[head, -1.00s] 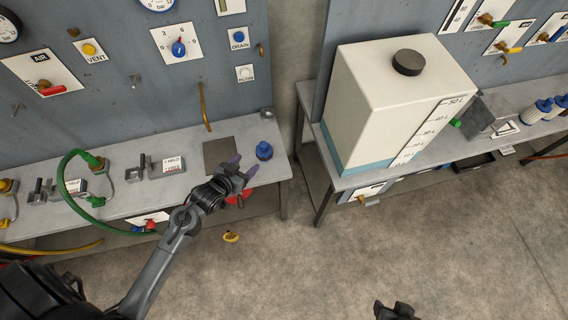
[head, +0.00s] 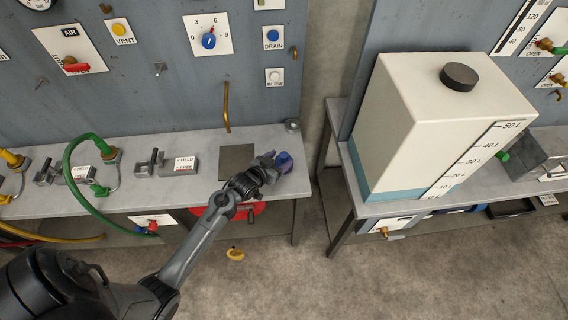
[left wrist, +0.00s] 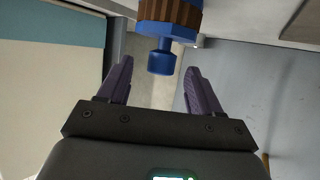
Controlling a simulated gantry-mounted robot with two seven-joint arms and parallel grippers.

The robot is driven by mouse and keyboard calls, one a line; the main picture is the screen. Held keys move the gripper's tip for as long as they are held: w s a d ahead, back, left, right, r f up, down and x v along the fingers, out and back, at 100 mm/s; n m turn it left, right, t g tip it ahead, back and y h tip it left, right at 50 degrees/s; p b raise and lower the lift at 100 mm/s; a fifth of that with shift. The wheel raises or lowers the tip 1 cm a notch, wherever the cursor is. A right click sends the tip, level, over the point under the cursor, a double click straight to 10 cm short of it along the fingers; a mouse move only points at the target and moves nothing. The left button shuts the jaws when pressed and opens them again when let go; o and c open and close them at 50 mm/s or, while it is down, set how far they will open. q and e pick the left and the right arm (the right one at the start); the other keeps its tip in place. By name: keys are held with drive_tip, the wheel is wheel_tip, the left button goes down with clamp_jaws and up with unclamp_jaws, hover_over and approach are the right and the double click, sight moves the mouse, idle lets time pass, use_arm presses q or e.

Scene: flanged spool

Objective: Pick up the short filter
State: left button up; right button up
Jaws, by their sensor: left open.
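The short filter (head: 285,162) is a small blue piece on the right end of the left bench, partly hidden by my left gripper. In the left wrist view the filter (left wrist: 168,28) shows a brown ribbed body, a blue collar and a blue end knob; its far end is cut off by the frame. My left gripper (head: 275,163) is at the filter. In the left wrist view its two purple fingers are open, with the knob level with the fingertips and a gap on each side. My right gripper is not in view.
A dark square plate (head: 237,160) lies on the bench left of the gripper. Metal blocks (head: 180,166) and a green hose (head: 72,170) are further left. A bent brass pipe (head: 226,105) hangs from the panel behind. A large white tank (head: 420,120) stands on the right bench across a gap.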

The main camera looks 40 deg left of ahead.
sight(283, 156)
use_arm(q)
drive_tip(key=shift+b+x, duration=0.35)
drive_tip(key=shift+x, duration=2.35)
drive_tip(key=shift+a+r, duration=0.1)
drive_tip(key=shift+r, duration=0.1)
drive_tip(key=shift+c, duration=0.2)
drive_tip(key=c, duration=1)
drive_tip(key=shift+r, duration=0.1)
